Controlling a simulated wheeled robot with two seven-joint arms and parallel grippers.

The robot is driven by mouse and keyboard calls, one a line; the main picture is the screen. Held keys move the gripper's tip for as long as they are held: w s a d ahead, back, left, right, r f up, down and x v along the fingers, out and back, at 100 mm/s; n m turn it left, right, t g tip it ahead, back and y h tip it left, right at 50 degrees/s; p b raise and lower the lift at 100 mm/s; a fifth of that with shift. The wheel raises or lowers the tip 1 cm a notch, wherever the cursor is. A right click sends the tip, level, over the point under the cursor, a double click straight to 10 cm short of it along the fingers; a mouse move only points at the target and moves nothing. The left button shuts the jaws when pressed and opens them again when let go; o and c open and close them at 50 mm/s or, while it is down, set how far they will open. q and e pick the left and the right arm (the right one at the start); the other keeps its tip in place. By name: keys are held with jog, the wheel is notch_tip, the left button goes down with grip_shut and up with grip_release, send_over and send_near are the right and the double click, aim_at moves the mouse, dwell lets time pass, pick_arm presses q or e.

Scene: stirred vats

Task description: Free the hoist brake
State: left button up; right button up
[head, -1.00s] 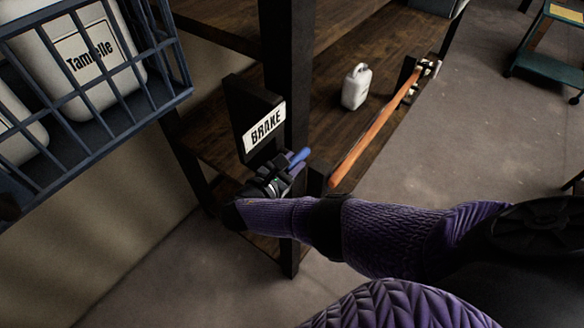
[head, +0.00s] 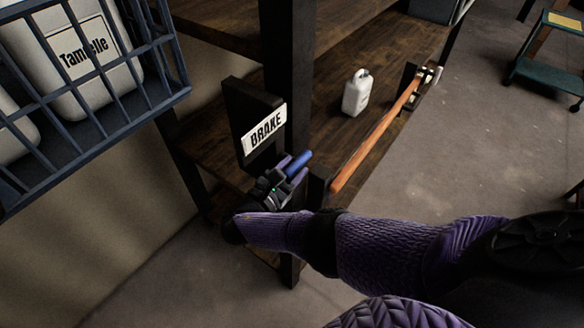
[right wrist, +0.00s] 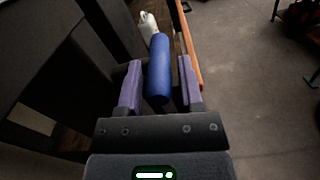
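The brake is a dark upright housing (head: 240,100) on a dark post, with a white "BRAKE" label (head: 265,128). A short blue handle (head: 299,163) sticks out below the label. My right gripper (head: 291,169) is at this handle. In the right wrist view, the blue handle (right wrist: 159,75) lies lengthwise between the two purple fingers of my right gripper (right wrist: 160,80). A gap shows on each side, so the fingers are open around it and not closed on it. The handle's mount is hidden by the gripper. My left gripper is out of view.
A blue wire crate (head: 160,70) with white "Tambelle" jugs hangs at upper left. A long orange bar (head: 375,140) runs along the wooden shelf's edge, close right of the gripper. A white jug (head: 357,93) stands on the shelf. Open floor lies to the right.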

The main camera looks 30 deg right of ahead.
jog(key=shift+o, duration=1)
jog(key=v, duration=1)
jog(key=shift+b, duration=0.4)
